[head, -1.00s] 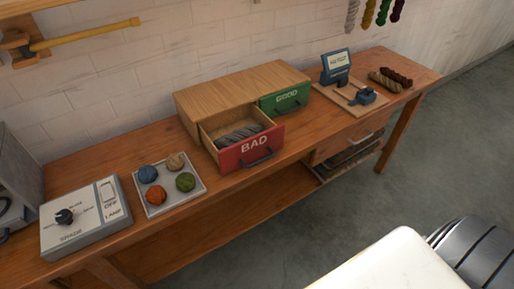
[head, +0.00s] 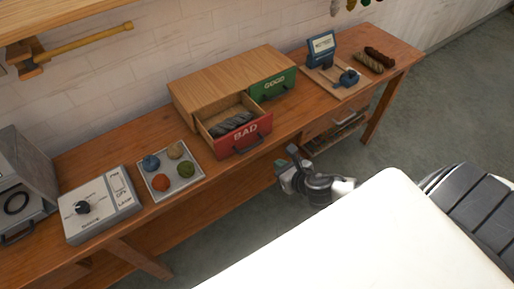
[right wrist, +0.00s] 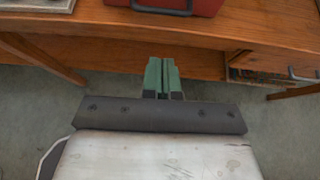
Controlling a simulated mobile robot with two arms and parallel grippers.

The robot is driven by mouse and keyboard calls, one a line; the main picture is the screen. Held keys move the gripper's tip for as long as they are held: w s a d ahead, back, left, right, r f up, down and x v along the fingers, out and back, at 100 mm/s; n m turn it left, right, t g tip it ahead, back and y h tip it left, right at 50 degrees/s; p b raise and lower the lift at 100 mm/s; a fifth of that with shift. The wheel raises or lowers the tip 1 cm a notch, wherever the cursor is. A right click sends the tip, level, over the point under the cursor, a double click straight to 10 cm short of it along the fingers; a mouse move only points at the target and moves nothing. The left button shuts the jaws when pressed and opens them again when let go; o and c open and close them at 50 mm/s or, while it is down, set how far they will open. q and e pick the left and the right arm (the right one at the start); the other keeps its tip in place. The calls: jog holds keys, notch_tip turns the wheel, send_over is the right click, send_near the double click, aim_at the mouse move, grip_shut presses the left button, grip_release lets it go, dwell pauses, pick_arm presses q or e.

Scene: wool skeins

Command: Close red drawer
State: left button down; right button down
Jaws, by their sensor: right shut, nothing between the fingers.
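The red drawer (head: 243,137), marked BAD, is pulled out of the wooden drawer box (head: 228,82) on the workbench. A dark grey skein (head: 232,124) lies inside it. Its dark handle (head: 248,147) faces the front. My right gripper (head: 287,174) is in front of the bench, below and to the right of the drawer, touching nothing. In the right wrist view its green fingers (right wrist: 161,75) are together and empty, and the lower part of the red drawer front (right wrist: 180,6) shows at the top edge. My left gripper is not in view.
The green GOOD drawer (head: 272,85) is shut. A tray of wool balls (head: 171,171) and a grey control box (head: 101,206) stand to the left. A small scale (head: 335,75) and two skeins (head: 374,59) lie to the right. Open floor lies before the bench.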

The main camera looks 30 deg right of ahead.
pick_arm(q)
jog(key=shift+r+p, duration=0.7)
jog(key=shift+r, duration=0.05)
pick_arm(e)
jog(key=x, duration=0.8)
jog(key=r+x, duration=0.1)
jog(key=x, duration=0.3)
jog(key=shift+w+a+f, duration=0.1)
jog(key=shift+w+f, duration=0.05)
jog(key=shift+w, duration=0.35)
